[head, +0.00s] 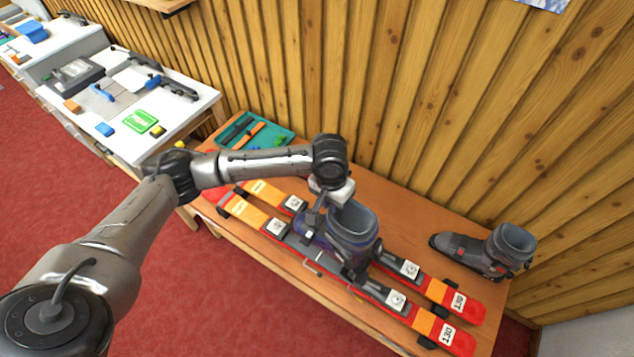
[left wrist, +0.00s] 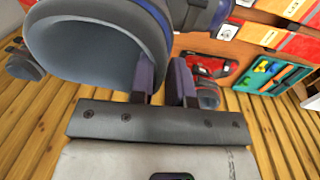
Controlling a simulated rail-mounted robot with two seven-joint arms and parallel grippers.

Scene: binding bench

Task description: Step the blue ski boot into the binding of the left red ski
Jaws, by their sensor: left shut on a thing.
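The blue ski boot (head: 352,236), dark blue and grey, is upright over the middle of the pair of red skis, its toe to the left. My left gripper (head: 320,204) is shut on it near the cuff's rim. In the left wrist view the grey cuff (left wrist: 95,45) fills the upper left, beside the fingers (left wrist: 165,82). The near red ski (head: 262,219) has a toe piece (head: 277,228) and a heel piece (head: 395,299). The far red ski (head: 434,288) lies parallel behind it. The boot hides parts of both skis; whether its sole touches one, I cannot tell. My right gripper is not in view.
A second, dark grey boot (head: 490,250) stands at the bench's right end. A teal tray (head: 284,136) with tools lies at the back left. A white table (head: 172,117) with tools stands further left. A wooden wall (head: 430,100) closes off the back.

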